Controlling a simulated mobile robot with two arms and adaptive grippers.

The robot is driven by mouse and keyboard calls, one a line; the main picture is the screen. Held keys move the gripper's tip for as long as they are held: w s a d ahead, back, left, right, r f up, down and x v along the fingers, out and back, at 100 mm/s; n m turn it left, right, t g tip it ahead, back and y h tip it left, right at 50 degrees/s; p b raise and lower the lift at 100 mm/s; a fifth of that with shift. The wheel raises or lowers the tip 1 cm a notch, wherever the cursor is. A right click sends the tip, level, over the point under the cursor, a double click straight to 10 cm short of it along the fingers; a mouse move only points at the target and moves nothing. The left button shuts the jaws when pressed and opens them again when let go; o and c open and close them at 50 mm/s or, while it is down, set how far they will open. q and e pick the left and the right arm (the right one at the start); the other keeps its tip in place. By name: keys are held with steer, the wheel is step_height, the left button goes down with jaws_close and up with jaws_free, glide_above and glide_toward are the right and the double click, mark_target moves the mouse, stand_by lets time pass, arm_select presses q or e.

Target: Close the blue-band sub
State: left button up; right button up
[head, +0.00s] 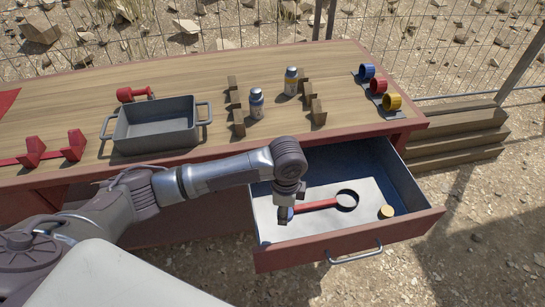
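A small dark bottle with a blue band (256,108) stands upright on the wooden table, between two rows of brown blocks. Whether its top is open or capped is too small to tell. My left gripper (283,217) points down into the open drawer (330,245). A small blue piece (290,214) shows right beside its fingertips, at the left end of a red-handled tool with a dark ring (318,206). Whether the fingers hold the blue piece is unclear. A yellow round piece (386,212) lies in the drawer's right part. My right gripper is not in view.
A yellow-banded bottle (291,83) stands behind. Blue (366,72), red (377,87) and yellow (392,102) rings sit at the table's right end. A grey tray (155,133), a red dumbbell-shaped piece (133,94) and red brackets (72,146) occupy the left. The table's front middle is clear.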

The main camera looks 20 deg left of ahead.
arm_select(q)
steer(key=s+a+r+n, duration=0.2)
steer(key=s+r+n, duration=0.2)
steer(key=r+n, duration=0.3)
steer(key=s+a+r+n, duration=0.3)
steer(key=s+r+n, duration=0.1)
steer(key=r+n, duration=0.4)
steer(key=shift+s+r, duration=0.15)
steer(key=shift+r, duration=0.45)
steer(key=shift+a, duration=0.15)
